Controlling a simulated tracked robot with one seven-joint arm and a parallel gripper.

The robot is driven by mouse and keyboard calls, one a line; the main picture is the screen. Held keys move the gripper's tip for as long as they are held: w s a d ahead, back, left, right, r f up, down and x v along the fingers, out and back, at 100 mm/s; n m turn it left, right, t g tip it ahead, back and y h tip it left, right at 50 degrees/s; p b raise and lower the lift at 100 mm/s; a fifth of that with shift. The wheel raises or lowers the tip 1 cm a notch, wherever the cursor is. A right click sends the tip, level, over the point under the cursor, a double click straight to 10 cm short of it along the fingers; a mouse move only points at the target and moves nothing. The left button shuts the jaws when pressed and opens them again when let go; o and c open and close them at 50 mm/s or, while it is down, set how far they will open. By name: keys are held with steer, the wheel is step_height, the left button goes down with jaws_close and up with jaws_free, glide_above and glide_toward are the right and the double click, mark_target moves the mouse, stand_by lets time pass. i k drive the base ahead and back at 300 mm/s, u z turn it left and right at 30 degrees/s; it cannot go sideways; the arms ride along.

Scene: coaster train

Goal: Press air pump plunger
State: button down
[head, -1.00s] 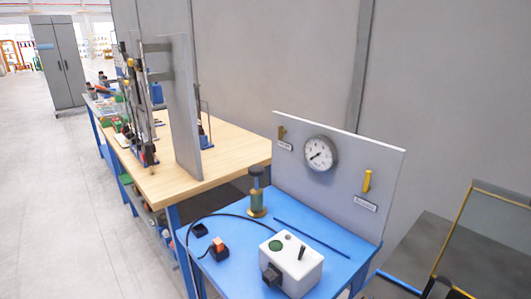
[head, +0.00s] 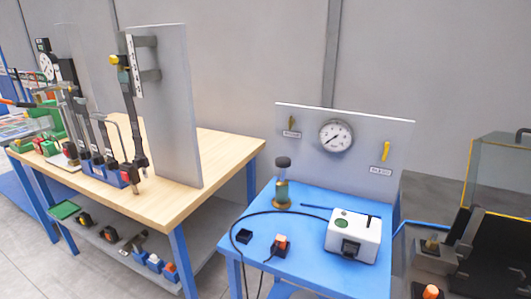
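The air pump (head: 282,194) stands upright on the back left part of a blue table (head: 222,232). It has a greenish-brass body, and its dark round plunger knob (head: 283,162) sits on top, raised above the body on a short stem. Nothing touches the knob. I cannot make out my gripper in the head view.
A grey panel with a round gauge (head: 336,135) and two yellow levers stands behind the pump. A white box (head: 353,237), an orange-topped switch (head: 281,244) and a black cable share the blue table. A wooden workbench (head: 210,150) is on the left; dark equipment (head: 465,240) is on the right.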

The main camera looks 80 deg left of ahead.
mark_target(283, 162)
steer(key=u, duration=0.05)
steer(key=k, duration=0.9)
steer(key=z, duration=0.6)
steer(key=i, duration=0.1)
steer(key=u, duration=2.5)
steer(key=i, duration=0.95)
steer(key=z, duration=0.2)
steer(key=k, duration=0.85)
